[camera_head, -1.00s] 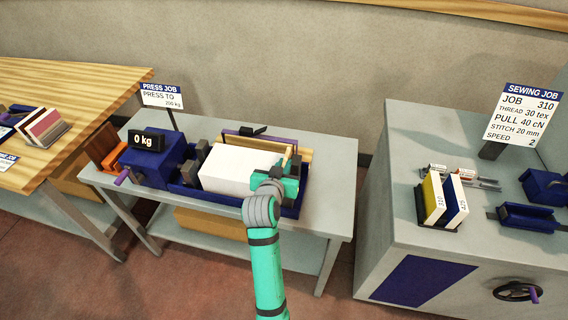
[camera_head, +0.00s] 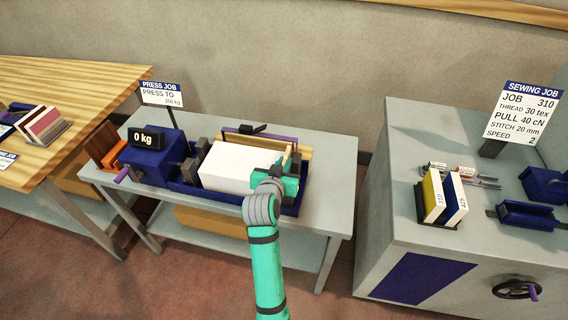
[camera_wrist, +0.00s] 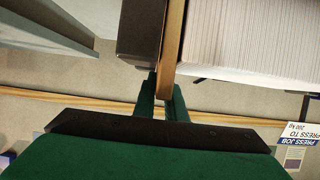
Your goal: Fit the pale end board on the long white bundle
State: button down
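The long white bundle (camera_head: 240,167) lies in the blue press trough, and its layered edges fill the upper right of the wrist view (camera_wrist: 250,40). The pale end board (camera_wrist: 172,45) stands upright at the bundle's right end in the head view, between the bundle and a dark block (camera_wrist: 138,30). It lies close along the bundle's end; I cannot tell whether they touch all over. My gripper (camera_wrist: 164,88) has its green fingers on both sides of the board's edge, shut on it. In the head view my gripper (camera_head: 284,180) hides most of the board.
The blue press (camera_head: 155,158) with its 0 kg display stands left of the bundle. An orange rack (camera_head: 104,148) is at the table's left end. A pale wooden bar (camera_head: 265,142) runs behind the bundle. The table's right end (camera_head: 328,175) is clear.

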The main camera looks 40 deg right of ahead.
jog(key=c, duration=1.7)
grip_release()
jog(key=v, duration=1.1)
jog(key=s+a+f+n+t+y, duration=0.25)
jog(key=s+a+f+n, duration=0.2)
jog(key=a+f, duration=0.35)
jog(key=s+a+f+n+t+y, duration=0.25)
jog(key=s+a+f, duration=0.4)
jog(key=a, duration=0.35)
jog(key=s+a+r+n+y, duration=0.1)
jog(key=s+a, duration=0.2)
jog(key=s, duration=0.3)
jog(key=s+a+n+t+y, duration=0.1)
jog(key=s+a+y, duration=0.1)
jog(key=s+a, duration=0.2)
jog(key=s+a+r+n+y, duration=0.1)
jog(key=s+a, duration=0.3)
jog(key=s, duration=0.5)
jog(key=shift+s+a+r+t+y, duration=0.1)
jog(key=shift+s+r+t+y, duration=0.25)
jog(key=shift+y, duration=0.35)
